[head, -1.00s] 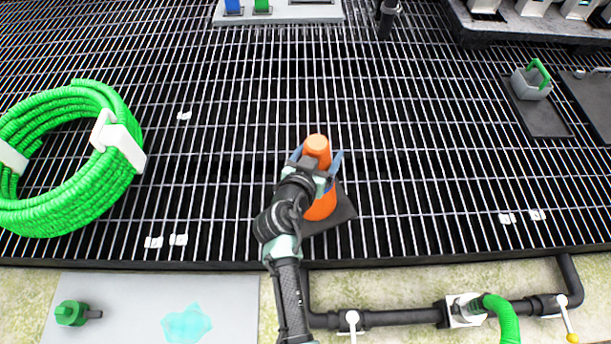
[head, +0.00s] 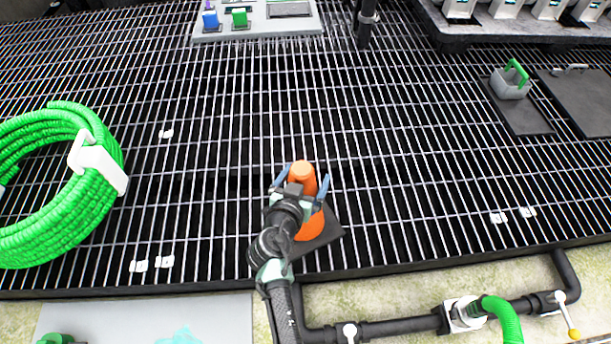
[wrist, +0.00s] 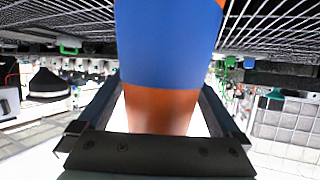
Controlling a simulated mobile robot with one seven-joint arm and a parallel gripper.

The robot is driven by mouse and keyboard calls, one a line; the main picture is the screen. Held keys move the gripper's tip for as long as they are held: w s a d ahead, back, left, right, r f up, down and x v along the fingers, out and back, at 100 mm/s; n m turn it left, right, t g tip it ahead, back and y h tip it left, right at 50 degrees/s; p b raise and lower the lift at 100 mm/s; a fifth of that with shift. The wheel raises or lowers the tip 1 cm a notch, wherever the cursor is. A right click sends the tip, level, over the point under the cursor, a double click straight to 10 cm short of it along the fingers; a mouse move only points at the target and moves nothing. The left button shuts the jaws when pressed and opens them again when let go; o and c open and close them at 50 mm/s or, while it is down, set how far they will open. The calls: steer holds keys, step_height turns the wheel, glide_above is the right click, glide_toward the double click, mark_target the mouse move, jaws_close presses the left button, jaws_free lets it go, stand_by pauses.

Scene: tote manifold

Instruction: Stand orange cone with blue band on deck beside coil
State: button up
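The orange cone (head: 310,227) with a dark square base (head: 328,240) is upright over the deck grating, near its front edge. Its blue band (wrist: 170,45) fills the upper middle of the wrist view. The fingertips are partly hidden behind the cone in the wrist view. I cannot tell whether the base touches the grating. The green coil (head: 95,210) with white ties lies on the deck at the left, well apart from the cone.
The deck grating (head: 400,150) is mostly clear between coil and cone. A dark pipe (head: 400,327) with a green hose runs along the front right. A grey box with a green handle (head: 511,84) sits at the right. A grey panel (head: 258,22) lies at the back.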

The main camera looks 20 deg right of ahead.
steer(key=p+v, duration=0.2)
steer(key=v, duration=1)
steer(key=w+a+r+t+y, duration=0.1)
steer(key=w+r+t, duration=0.15)
steer(key=r, duration=0.85)
steer(key=w+a+r+n+t+y, duration=0.1)
steer(key=w+r+t, duration=0.15)
steer(key=r, duration=0.85)
steer(key=w+a+r+t, duration=0.15)
steer(key=w+r, duration=0.25)
steer(key=r, duration=0.8)
steer(key=s+a+r+n+t+y, duration=0.1)
steer(key=s+r+n+t, duration=0.1)
steer(key=s+r, duration=0.3)
steer(key=s+a+r+n+t+y, duration=0.1)
steer(key=s+r+t, duration=0.3)
steer(key=r, duration=0.9)
steer(key=s+a+r+n+t+y, duration=0.1)
steer(key=s+r+n+t+y, duration=0.1)
steer(key=s+r, duration=0.4)
step_height(320, 180, up, 4)
steer(key=shift+f+n+t+y, duration=0.2)
steer(key=shift+n+t+y, duration=0.2)
steer(key=shift+t+y, duration=0.4)
steer(key=shift+a, duration=0.1)
